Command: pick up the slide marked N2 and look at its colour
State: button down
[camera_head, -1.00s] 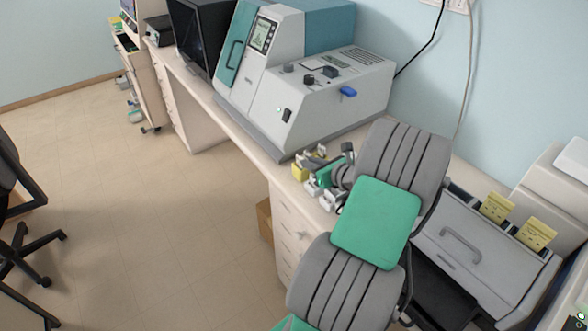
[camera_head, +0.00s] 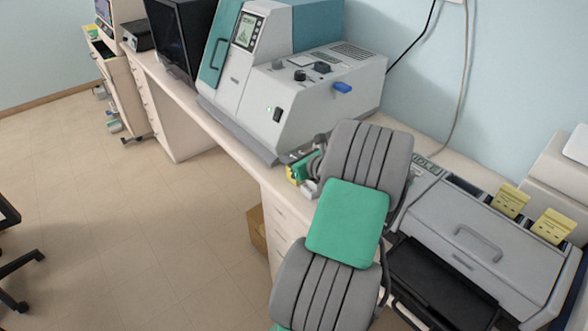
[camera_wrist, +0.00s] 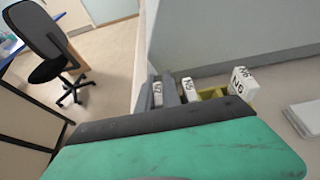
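In the wrist view, several small white labelled blocks stand beyond my gripper's green and dark body: one at the right (camera_wrist: 240,86), a middle one (camera_wrist: 189,88) and a left one (camera_wrist: 157,94). The right label seems to read N6; the others are too small to read surely. I cannot make out a label N2. A yellow piece (camera_wrist: 212,92) shows between the middle and right blocks. In the head view my gripper (camera_head: 303,171) is at the bench edge, mostly hidden behind my arm. Its fingertips are not clear, so I cannot tell whether it holds anything.
A large grey and teal machine (camera_head: 315,95) stands left of my arm on the bench. A grey box-like device (camera_head: 480,235) with yellow notes (camera_head: 510,200) and a black tray (camera_head: 440,285) is at the right.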

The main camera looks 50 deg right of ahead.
jog(key=shift+s, duration=0.1)
dwell(0.4)
notch_tip(320, 180, up, 10)
dwell(0.4)
dwell(0.4)
